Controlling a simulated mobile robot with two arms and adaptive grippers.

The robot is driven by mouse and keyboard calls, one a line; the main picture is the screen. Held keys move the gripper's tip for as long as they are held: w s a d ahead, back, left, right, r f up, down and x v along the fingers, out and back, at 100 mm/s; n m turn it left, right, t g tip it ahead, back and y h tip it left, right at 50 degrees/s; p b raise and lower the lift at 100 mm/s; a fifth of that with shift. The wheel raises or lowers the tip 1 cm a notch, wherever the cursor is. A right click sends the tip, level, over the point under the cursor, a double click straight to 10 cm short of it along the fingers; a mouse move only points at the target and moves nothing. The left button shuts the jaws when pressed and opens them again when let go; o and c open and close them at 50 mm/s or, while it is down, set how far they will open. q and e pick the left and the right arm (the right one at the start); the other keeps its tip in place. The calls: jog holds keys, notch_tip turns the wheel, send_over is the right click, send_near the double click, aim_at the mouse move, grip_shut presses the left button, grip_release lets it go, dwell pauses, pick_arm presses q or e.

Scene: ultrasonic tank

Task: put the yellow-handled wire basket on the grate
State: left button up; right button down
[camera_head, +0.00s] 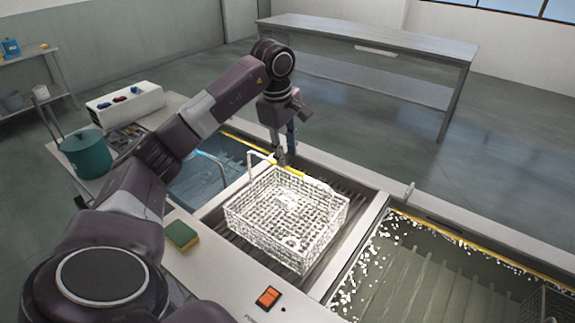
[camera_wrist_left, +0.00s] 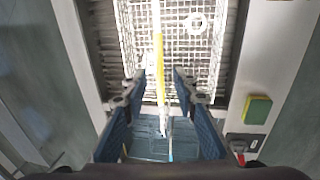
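The white wire basket (camera_head: 288,217) stands upright over the dark slatted grate (camera_head: 350,195), between the two tank basins, and looks to rest on it. Its yellow handle (camera_head: 312,181) is raised above the basket. My left gripper (camera_head: 284,160) is at the handle's far left end. In the left wrist view, the yellow handle (camera_wrist_left: 159,62) runs between the two spread fingers of my left gripper (camera_wrist_left: 158,88), with gaps on both sides. A small white ring (camera_wrist_left: 196,22) shows inside the basket. My right gripper is in neither view.
A basin with water (camera_head: 205,178) lies left of the grate, and a larger tank (camera_head: 425,275) lies right. A yellow-green sponge (camera_head: 181,236) and an orange switch (camera_head: 268,297) are on the front ledge. A teal pot (camera_head: 86,155) stands left. A metal table (camera_head: 365,45) stands behind.

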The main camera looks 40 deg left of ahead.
pick_arm(q)
notch_tip(320, 180, up, 7)
jog(key=s, duration=0.1)
jog(key=shift+s+d, duration=0.1)
dwell(0.6)
